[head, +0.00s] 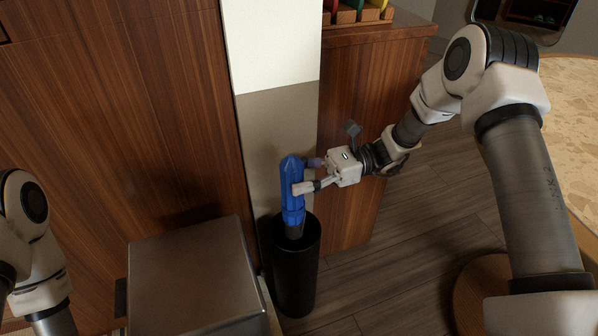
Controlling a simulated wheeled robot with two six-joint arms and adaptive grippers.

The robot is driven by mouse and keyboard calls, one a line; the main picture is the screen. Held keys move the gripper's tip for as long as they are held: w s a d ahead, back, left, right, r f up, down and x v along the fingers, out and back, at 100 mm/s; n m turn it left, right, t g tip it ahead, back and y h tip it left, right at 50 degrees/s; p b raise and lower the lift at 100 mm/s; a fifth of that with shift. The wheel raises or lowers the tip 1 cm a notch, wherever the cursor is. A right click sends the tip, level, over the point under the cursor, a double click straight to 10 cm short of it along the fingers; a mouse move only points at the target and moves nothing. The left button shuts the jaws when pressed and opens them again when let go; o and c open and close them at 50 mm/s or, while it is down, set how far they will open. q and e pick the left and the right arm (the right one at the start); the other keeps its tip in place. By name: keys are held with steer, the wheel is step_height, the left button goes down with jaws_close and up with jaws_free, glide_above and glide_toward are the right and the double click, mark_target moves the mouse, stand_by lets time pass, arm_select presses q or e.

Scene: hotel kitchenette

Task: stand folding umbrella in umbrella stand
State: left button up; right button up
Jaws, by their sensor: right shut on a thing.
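The blue folding umbrella (291,191) is upright in the head view, with its dark lower end at the mouth of the umbrella stand. The umbrella stand (296,272) is a tall black cylinder on the floor against the wall. My right gripper (304,177) is shut on the umbrella's upper half from the right side. I cannot tell how far the umbrella's lower end is inside the stand. My left arm shows at the left edge, but its gripper is out of view.
A metal-topped box (193,272) stands close to the left of the stand. Wooden cabinets (120,120) are behind and left, another (372,110) behind right. A round wooden stool (482,290) and a speckled table (568,130) are at right. Wood floor (400,240) is clear between.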

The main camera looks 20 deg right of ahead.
mark_target(299, 165)
steer(key=shift+f+b, duration=1.75)
steer(key=shift+f, duration=1.6)
steer(key=o, duration=1.5)
step_height(299, 165, up, 10)
steer(key=shift+r, duration=0.1)
